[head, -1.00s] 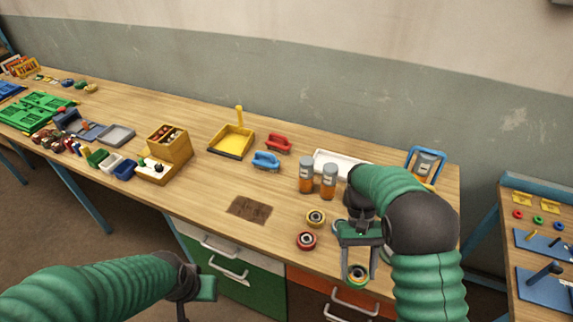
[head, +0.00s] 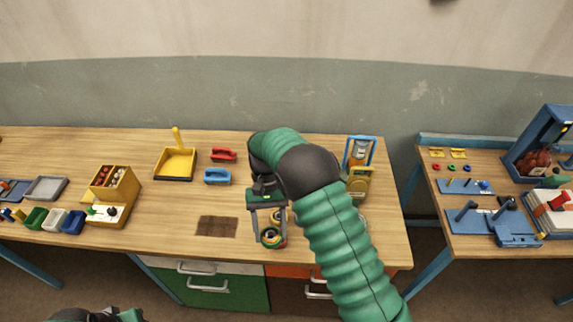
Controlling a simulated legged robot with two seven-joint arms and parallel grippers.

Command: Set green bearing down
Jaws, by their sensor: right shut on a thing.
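My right gripper (head: 268,229) is shut on the green bearing (head: 270,238), a green ring with a pale, dark-centred middle. It points down near the table's front edge. The red bearing (head: 284,241) shows partly behind the green one, and the yellow bearing (head: 277,216) shows partly behind the gripper's fingers. I cannot tell whether the green bearing touches the table or the red bearing. My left gripper (head: 108,315) is only partly in view at the bottom left edge, and its jaws cannot be made out.
A dark brown patch (head: 217,226) lies left of the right gripper. A blue-handled object (head: 217,176), a red one (head: 223,154) and a yellow dustpan (head: 176,163) stand farther back. A yellow device (head: 359,184) is right of my arm. Bare wood surrounds the patch.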

